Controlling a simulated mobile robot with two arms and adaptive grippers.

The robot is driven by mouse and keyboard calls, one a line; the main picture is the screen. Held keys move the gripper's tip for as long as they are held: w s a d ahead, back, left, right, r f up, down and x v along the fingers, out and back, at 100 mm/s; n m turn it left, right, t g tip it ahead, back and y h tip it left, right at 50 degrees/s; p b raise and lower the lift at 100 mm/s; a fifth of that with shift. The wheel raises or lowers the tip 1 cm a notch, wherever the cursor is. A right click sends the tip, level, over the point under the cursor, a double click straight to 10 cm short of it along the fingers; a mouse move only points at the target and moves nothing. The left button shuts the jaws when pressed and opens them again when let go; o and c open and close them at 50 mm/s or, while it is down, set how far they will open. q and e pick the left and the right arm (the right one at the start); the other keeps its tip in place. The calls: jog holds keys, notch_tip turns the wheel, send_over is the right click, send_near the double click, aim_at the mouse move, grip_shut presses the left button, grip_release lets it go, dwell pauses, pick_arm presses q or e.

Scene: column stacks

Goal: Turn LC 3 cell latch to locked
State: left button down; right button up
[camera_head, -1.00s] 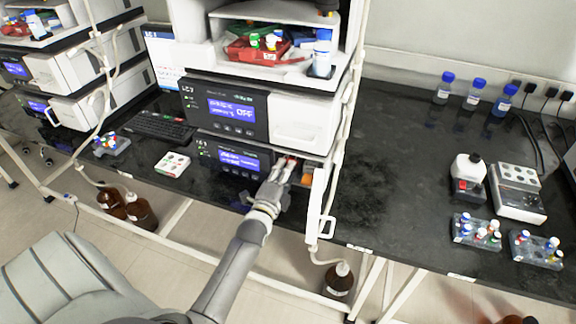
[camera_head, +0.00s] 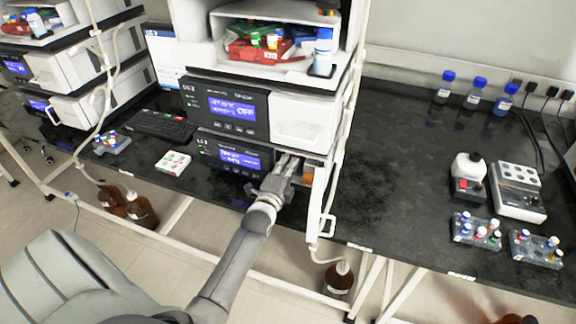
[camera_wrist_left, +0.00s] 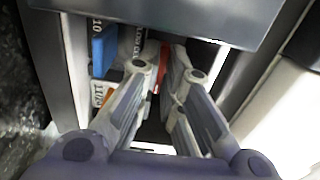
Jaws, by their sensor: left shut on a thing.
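The LC 3 stack stands in the middle of the head view. Its lower module (camera_head: 235,154) has a lit blue display and an open compartment at its right, with the white door (camera_head: 318,198) swung out. My left gripper (camera_head: 288,166) reaches into this compartment from the front. In the left wrist view my left gripper (camera_wrist_left: 164,68) has its fingers closed in on a narrow red part (camera_wrist_left: 162,66), which looks like the cell latch. The fingers hide most of it, so its turn position cannot be told. My right gripper is out of view.
Blue (camera_wrist_left: 103,50) and orange labelled parts sit left of the fingers inside the compartment. The upper module (camera_head: 228,107) is directly above. A keyboard (camera_head: 160,126) lies left of the stack. The black bench (camera_head: 400,180) right of the door is largely clear.

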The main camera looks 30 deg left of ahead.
pick_arm(q)
jog(key=shift+n, duration=0.3)
jog(key=n+p, duration=0.1)
jog(key=n, duration=0.3)
jog(key=shift+n, duration=0.3)
jog(key=n+p, duration=0.1)
jog(key=n, duration=0.8)
jog(key=shift+p, duration=0.35)
jog(key=shift+f+n, duration=0.1)
jog(key=shift+n, duration=1.8)
jog(key=c, duration=1.6)
grip_release()
